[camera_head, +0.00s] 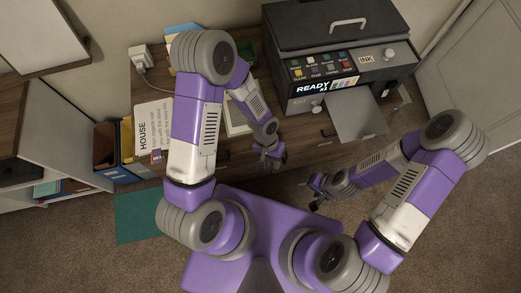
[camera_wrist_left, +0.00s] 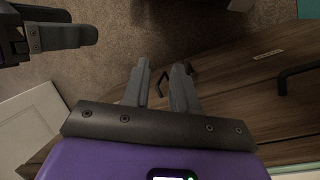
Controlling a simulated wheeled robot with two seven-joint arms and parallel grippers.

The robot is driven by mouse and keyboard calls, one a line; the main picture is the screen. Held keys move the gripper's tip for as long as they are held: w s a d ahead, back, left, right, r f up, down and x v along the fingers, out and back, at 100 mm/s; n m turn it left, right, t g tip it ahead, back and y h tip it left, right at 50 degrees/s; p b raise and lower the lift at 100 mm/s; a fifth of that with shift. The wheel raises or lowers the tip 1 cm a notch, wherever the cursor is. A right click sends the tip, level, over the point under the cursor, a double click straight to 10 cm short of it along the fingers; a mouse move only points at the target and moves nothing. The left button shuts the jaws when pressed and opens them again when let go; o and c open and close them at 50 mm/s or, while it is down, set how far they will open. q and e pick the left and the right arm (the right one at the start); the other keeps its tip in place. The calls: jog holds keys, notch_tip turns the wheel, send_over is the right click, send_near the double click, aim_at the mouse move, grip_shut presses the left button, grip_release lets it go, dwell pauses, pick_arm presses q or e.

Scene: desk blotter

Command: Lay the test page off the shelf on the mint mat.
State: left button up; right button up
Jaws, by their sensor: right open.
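The mint mat (camera_head: 138,216) is a flat teal rectangle on the carpet at the lower left in the head view, partly covered by my left arm. No sheet is clearly marked as the test page. A pale, blank-looking sheet or tray (camera_head: 358,118) sticks out of the printer's front; I cannot tell which it is. My left gripper (camera_head: 271,159) is by the cabinet's front edge; in the left wrist view its fingers (camera_wrist_left: 162,72) stand apart with nothing between them. My right gripper (camera_head: 318,190) is open and empty, to its right.
The black printer (camera_head: 335,55) reads READY and stands on the wooden cabinet (camera_head: 230,155). A HOUSE notice (camera_head: 154,125) lies at the cabinet's left, near binders (camera_head: 106,145). A shelf unit (camera_head: 50,150) stands at far left. Carpet beside the mat is clear.

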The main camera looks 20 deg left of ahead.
pick_arm(q)
jog(key=s+a+f+n+t+h, duration=0.1)
jog(key=s+a+f+n+t, duration=0.1)
jog(key=s+a+f+n, duration=0.1)
jog(key=shift+s+a+f+n+t+h, duration=0.2)
jog(key=shift+s+f+n+t+h, duration=0.15)
jog(key=shift+f, duration=0.55)
jog(key=shift+r+p, duration=0.45)
jog(key=shift+p, duration=0.05)
